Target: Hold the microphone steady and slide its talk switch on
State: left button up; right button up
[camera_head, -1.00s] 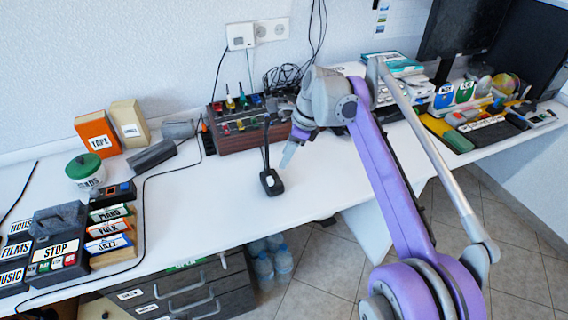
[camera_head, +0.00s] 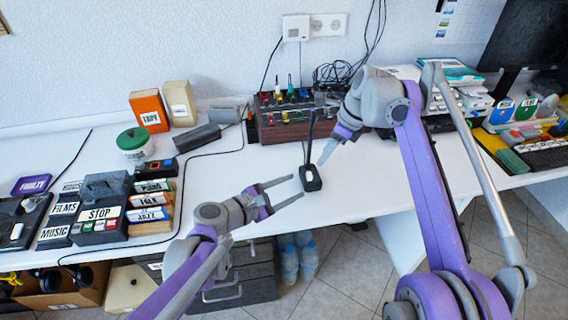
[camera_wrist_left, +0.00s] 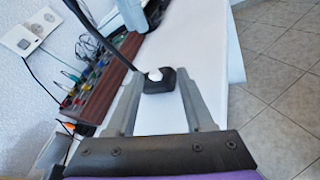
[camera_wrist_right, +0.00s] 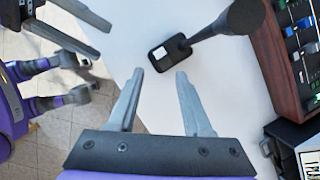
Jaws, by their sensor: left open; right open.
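The black desk microphone (camera_head: 311,178) stands upright on the white table, with a thin stem rising from a small base. A pale switch shows on top of the base in the left wrist view (camera_wrist_left: 154,75) and in the right wrist view (camera_wrist_right: 160,53). My left gripper (camera_head: 298,188) is open, its two fingers pointing at the base from the left, apart from it. My right gripper (camera_head: 323,160) is open beside the base on the far right side. In the right wrist view, the base lies just beyond the fingertips, and neither gripper holds anything.
Labelled boxes (camera_head: 152,200), a stop-marked case (camera_head: 101,213) and a green-lidded jar (camera_head: 134,143) sit at left. Table between them and the microphone is mostly clear; a black cable crosses it. The table's front edge is close.

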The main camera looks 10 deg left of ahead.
pick_arm(q)
jog(key=w+d+n+t, duration=0.1)
jog(key=w+n, duration=0.1)
jog(key=w, duration=0.3)
jog(key=w+d+r+n+t, duration=0.1)
jog(key=w+n, duration=0.2)
jog(key=w, duration=0.2)
jog(key=w+d+n+t, duration=0.1)
jog(key=w+d+n, duration=0.1)
jog(key=w, duration=0.3)
jog(key=shift+w+d+r, duration=0.1)
jog(key=shift+w+r, duration=0.1)
jog(key=shift+r, duration=0.15)
grip_shut()
dwell(0.8)
